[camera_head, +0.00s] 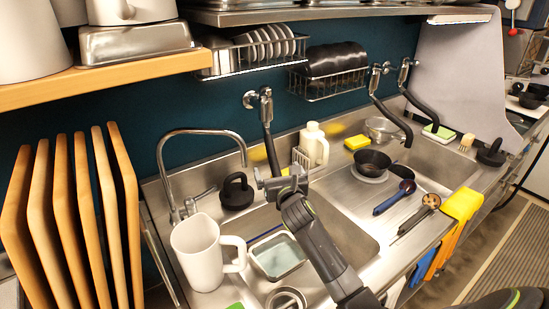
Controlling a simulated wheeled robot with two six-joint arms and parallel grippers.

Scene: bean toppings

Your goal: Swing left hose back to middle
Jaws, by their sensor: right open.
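The left hose (271,148) is a black tube hanging from the leftmost wall tap (259,97). It drops almost straight down, leaning slightly right, over the back of the sink near the divider. My right gripper (273,183) is open at the hose's lower end. The gripper hides the hose's tip, and I cannot tell whether the hose is between the fingers or just behind them. My left gripper is not in view.
A chrome faucet (165,168) arches behind. A white bottle (314,145) stands right of the hose. Two more black hoses (392,118) (421,108) hang farther right.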

